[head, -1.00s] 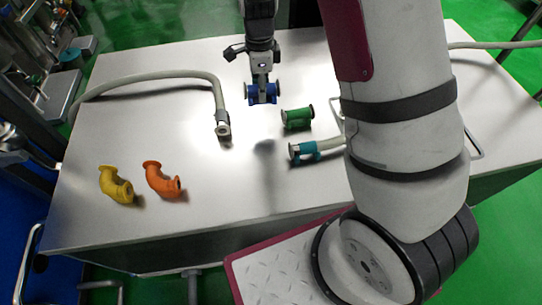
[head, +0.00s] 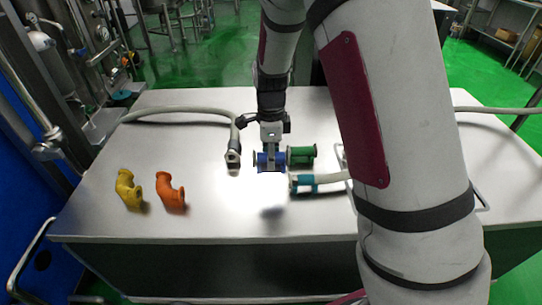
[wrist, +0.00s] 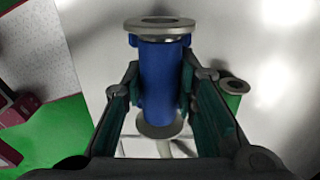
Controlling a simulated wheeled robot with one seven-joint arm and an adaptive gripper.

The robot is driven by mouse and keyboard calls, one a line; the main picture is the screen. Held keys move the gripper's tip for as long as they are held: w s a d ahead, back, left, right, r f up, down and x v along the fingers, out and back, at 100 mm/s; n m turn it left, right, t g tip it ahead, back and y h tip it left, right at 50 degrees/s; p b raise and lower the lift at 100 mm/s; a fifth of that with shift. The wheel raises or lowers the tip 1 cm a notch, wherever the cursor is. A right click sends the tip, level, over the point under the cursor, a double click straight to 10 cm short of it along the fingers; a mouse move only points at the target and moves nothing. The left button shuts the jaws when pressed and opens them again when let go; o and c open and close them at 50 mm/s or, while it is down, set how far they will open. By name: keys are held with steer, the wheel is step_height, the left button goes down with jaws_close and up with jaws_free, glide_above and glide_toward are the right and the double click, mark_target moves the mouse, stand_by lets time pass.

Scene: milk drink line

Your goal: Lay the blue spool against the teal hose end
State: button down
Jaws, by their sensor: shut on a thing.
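The blue spool (head: 265,162) is a short blue pipe with grey end flanges. My gripper (head: 270,150) is shut on it and holds it above the table, with its shadow on the table below. In the wrist view the blue spool (wrist: 162,75) sits between the fingers of my gripper (wrist: 162,95). The teal hose end (head: 303,183) is a teal collar on a pale hose, lying right of and a little below the spool in the head view. In the wrist view a pale hose shows partly below the spool; the teal end is not clear there.
A green spool (head: 301,155) lies close right of the blue one. A grey hose end (head: 233,157) lies to the left. A yellow elbow (head: 128,188) and an orange elbow (head: 170,191) lie further left. The table's (head: 220,220) front middle is clear.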

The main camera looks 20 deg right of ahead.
steer(key=shift+f+b, duration=2.6)
steer(key=shift+f, duration=0.45)
steer(key=shift+f+b, duration=0.5)
steer(key=shift+f, duration=0.6)
steer(key=shift+f, duration=0.45)
steer(key=c, duration=1.2)
jaws_free()
step_height(320, 180, up, 12)
